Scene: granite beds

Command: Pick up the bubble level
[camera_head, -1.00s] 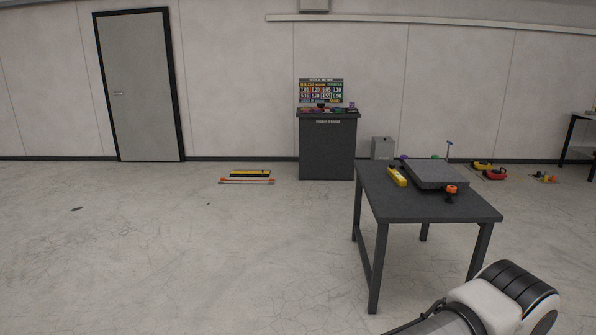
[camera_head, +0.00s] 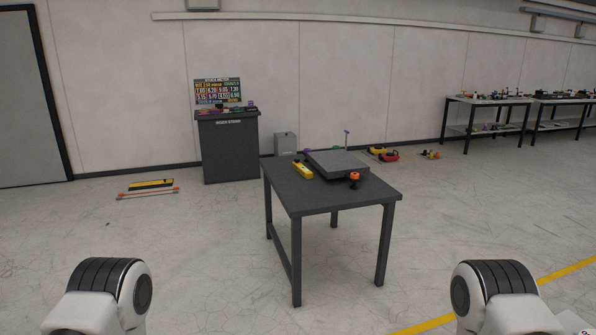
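A small yellow bar that looks like the bubble level (camera_head: 302,170) lies on the dark table (camera_head: 318,200), left of a grey granite slab (camera_head: 337,162). Its vial is too small to make out. A longer yellow and black bar (camera_head: 151,184), perhaps another level, lies on the floor at the left. Only parts of my two arms show at the bottom left and bottom right, well short of the table. Neither gripper is in view.
An orange and black knob-like item (camera_head: 354,176) sits by the slab's near right corner. A dark cabinet (camera_head: 229,148) with a price board stands behind. Red and yellow tools (camera_head: 384,154) lie on the floor. Workbenches (camera_head: 487,100) stand at the far right. Floor before the table is clear.

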